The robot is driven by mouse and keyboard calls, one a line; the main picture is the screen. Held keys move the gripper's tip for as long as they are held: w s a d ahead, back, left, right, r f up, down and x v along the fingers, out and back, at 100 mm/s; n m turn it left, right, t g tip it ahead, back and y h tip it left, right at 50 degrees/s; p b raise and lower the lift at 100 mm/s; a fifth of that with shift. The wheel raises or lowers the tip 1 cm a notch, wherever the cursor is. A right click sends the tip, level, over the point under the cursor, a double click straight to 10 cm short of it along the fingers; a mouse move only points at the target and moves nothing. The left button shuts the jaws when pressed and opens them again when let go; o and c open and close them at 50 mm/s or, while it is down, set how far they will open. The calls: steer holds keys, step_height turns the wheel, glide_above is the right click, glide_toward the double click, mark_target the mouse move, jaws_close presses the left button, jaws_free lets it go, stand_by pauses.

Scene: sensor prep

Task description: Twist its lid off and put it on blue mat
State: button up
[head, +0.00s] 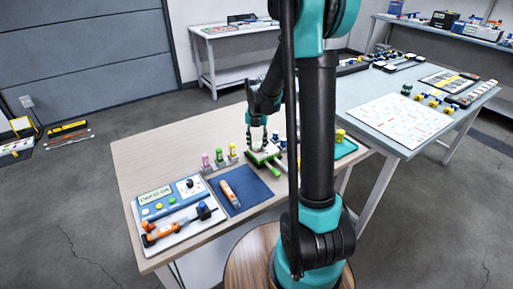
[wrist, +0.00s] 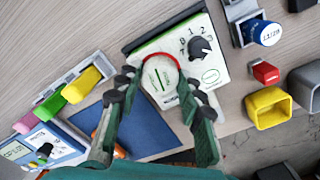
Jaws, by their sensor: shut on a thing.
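A round white lid (wrist: 160,76) with a red rim and green marks sits on the face of a white and green device (wrist: 215,72), seen in the wrist view. My gripper (wrist: 158,84) is shut on the lid, with one finger on each side of it. In the head view my gripper (head: 256,138) is over the device (head: 266,155), and the lid is too small to make out. The blue mat (wrist: 145,130) lies beside the device, partly behind my fingers; it also shows in the head view (head: 255,190). An orange tool (head: 229,193) lies on the mat.
A rack with pink, green and yellow pieces (wrist: 82,82) stands left of the device in the wrist view. A black knob (wrist: 200,48) rises from its face. A yellow square cup (wrist: 268,107) and a red-topped block (wrist: 265,71) stand at right. The mat's right half looks clear.

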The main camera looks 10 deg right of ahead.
mark_target(257, 144)
steer(key=shift+r, duration=1.3)
stand_by(0.9)
steer(key=shift+r, duration=1.35)
